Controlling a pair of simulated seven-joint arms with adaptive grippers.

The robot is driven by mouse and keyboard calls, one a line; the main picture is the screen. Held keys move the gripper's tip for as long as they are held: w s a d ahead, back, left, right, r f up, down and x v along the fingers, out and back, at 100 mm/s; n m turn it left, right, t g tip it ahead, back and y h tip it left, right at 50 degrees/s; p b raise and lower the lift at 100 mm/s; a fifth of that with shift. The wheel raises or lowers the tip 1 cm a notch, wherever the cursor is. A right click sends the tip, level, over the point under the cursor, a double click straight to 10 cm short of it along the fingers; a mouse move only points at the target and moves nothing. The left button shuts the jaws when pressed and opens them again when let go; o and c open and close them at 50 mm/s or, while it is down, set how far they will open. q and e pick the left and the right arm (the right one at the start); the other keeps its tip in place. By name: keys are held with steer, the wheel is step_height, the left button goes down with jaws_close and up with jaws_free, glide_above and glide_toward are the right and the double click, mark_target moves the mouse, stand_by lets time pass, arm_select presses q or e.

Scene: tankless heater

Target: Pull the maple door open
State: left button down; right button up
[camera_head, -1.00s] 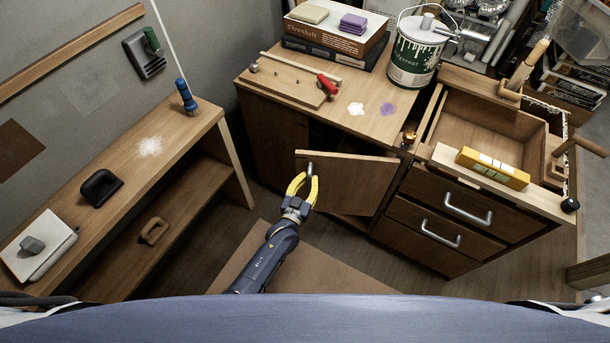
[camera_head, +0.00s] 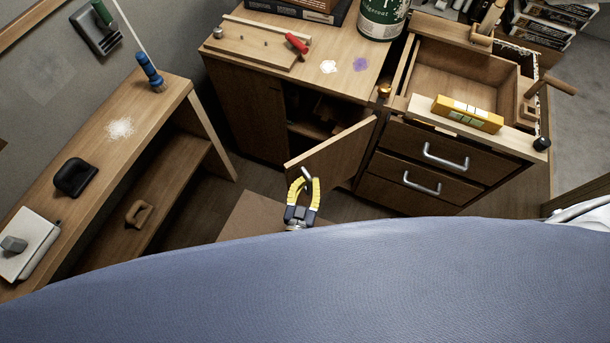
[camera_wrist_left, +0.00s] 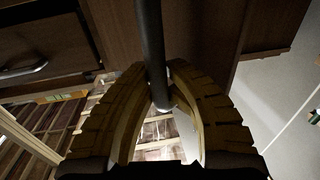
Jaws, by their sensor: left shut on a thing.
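The maple door (camera_head: 335,152) of the workbench cabinet stands ajar, hinged on its right side and swung out toward me. The dark inside of the cabinet (camera_head: 312,112) shows behind it. My left gripper (camera_head: 304,184) is at the door's free left end, shut on the door's handle (camera_head: 307,173). In the left wrist view the yellow fingers (camera_wrist_left: 165,105) sit on both sides of the dark handle bar (camera_wrist_left: 151,45). My right gripper is not in view.
To the right are two shut drawers with metal handles (camera_head: 445,157) and an open top drawer (camera_head: 465,75) with a yellow box (camera_head: 467,113) at its front. A low wooden shelf (camera_head: 150,125) stands left. Floor shows between shelf and cabinet.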

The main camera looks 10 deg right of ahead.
arm_select(q)
steer(key=shift+s+a+f, duration=0.1)
steer(key=shift+s+a, duration=0.05)
steer(key=shift+a, duration=0.1)
